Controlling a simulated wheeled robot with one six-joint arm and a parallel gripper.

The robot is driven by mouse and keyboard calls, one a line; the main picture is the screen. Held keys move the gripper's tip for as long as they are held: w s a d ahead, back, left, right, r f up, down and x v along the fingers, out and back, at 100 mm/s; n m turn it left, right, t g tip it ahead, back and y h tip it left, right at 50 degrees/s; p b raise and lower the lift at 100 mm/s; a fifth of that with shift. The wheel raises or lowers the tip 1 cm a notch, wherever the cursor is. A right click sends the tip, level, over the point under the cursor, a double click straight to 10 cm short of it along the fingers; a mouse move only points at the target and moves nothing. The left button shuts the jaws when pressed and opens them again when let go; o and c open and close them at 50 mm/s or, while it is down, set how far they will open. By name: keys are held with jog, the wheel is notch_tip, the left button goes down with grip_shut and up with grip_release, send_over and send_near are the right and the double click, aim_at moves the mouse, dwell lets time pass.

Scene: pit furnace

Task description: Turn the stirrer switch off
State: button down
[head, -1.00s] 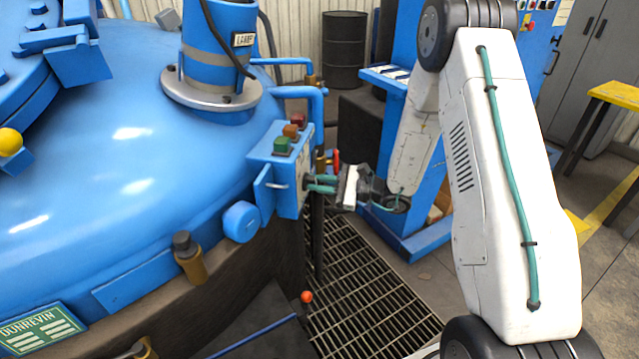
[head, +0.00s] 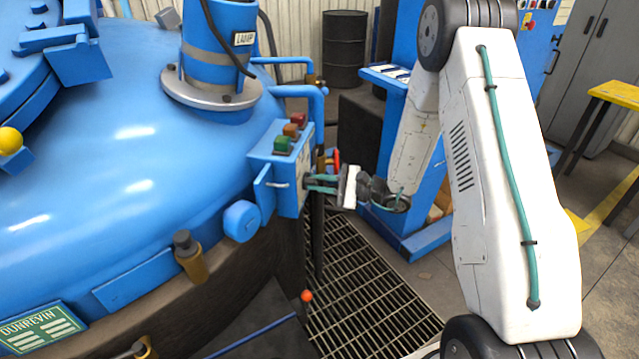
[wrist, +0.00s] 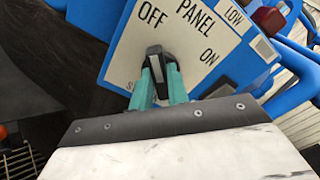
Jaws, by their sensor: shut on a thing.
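The stirrer switch is a black knob with a grey stripe (wrist: 155,68) on a white label plate (wrist: 128,45) in the wrist view. OFF is printed above it and ON to its right. The knob's upper end points up in the picture, roughly at OFF. My gripper (wrist: 160,85) is shut on the knob, with teal fingers on both sides. In the head view my gripper (head: 314,183) reaches the right face of the blue control box (head: 272,167). The knob is hidden there, and lettering below it is partly covered.
The large blue vessel (head: 120,180) fills the left. Open floor grating (head: 365,290) lies below my gripper.

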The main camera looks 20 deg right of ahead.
jog(key=c, duration=1.4)
grip_release()
jog(key=shift+o, duration=0.2)
jog(key=shift+d, duration=0.1)
jog(key=v, duration=0.7)
jog(key=shift+s+d, duration=0.2)
jog(key=shift+d, duration=0.1)
jog(key=shift+f, duration=0.1)
